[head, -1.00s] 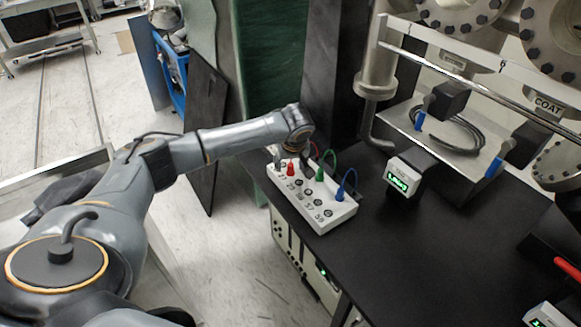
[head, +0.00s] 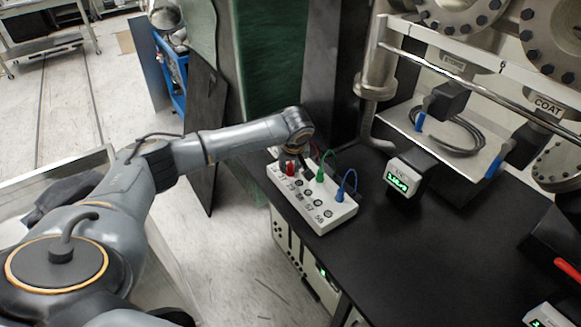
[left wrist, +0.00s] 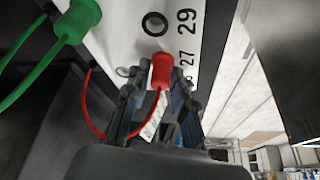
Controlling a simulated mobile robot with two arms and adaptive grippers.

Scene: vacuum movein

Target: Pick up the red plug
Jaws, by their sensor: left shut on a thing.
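The red plug (head: 290,169) is at the far left end of the white numbered socket block (head: 322,219). My right gripper is not in view.
A green plug (head: 319,173) and a blue plug (head: 340,193) with arched cables stand in the same block. A small green-lit display (head: 400,181) is on the black bench to the right. The bench top (head: 410,260) in front is clear.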

